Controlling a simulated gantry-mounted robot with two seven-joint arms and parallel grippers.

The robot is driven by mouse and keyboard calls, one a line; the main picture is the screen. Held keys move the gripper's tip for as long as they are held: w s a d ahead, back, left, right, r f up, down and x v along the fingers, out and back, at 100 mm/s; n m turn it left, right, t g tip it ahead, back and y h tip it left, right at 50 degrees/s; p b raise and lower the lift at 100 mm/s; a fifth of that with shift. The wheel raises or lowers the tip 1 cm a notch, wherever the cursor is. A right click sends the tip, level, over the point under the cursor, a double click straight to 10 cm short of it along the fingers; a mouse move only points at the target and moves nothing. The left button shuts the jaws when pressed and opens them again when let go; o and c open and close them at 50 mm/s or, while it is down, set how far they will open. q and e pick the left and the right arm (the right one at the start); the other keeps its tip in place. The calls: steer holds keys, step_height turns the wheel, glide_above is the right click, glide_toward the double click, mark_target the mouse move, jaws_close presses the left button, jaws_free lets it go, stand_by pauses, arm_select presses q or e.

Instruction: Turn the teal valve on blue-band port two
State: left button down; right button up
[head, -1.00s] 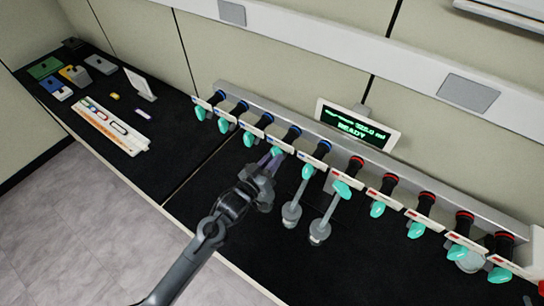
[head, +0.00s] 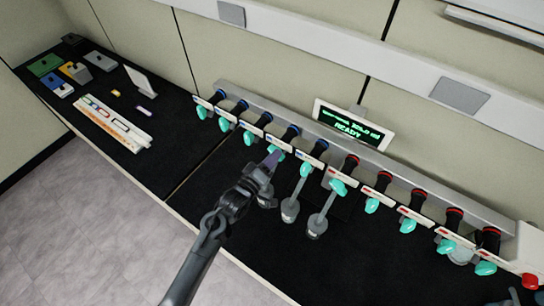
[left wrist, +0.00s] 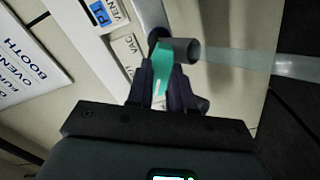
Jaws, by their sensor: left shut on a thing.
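A row of teal valves hangs from the manifold; the left ones sit under blue-banded ports. My left gripper (head: 268,161) is at the fourth blue-banded port from the left (head: 292,131). It is shut on that port's teal valve (head: 277,151), which also shows between the fingers in the left wrist view (left wrist: 163,72). A blue label reading P1 (left wrist: 101,13) is partly in that view, beside VENT and VAC lettering. I cannot read the port numbers in the head view. The fingers hide part of the gripped valve.
Two flasks (head: 290,210) (head: 316,226) hang right of my gripper, and another is partly behind it. Red-banded ports (head: 384,180) continue rightward. A display (head: 352,124) reads READY. Small coloured items and a white rack (head: 112,122) lie on the left bench.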

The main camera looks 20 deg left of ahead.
stand_by(0.4)
arm_select(q)
steer(key=c, duration=1)
jaws_free()
steer(key=shift+s+a+f, duration=0.1)
steer(key=shift+s+a, duration=0.05)
steer(key=shift+s, duration=0.4)
steer(key=b+v, duration=0.2)
steer(key=v, duration=0.7)
steer(key=shift+s, duration=0.35)
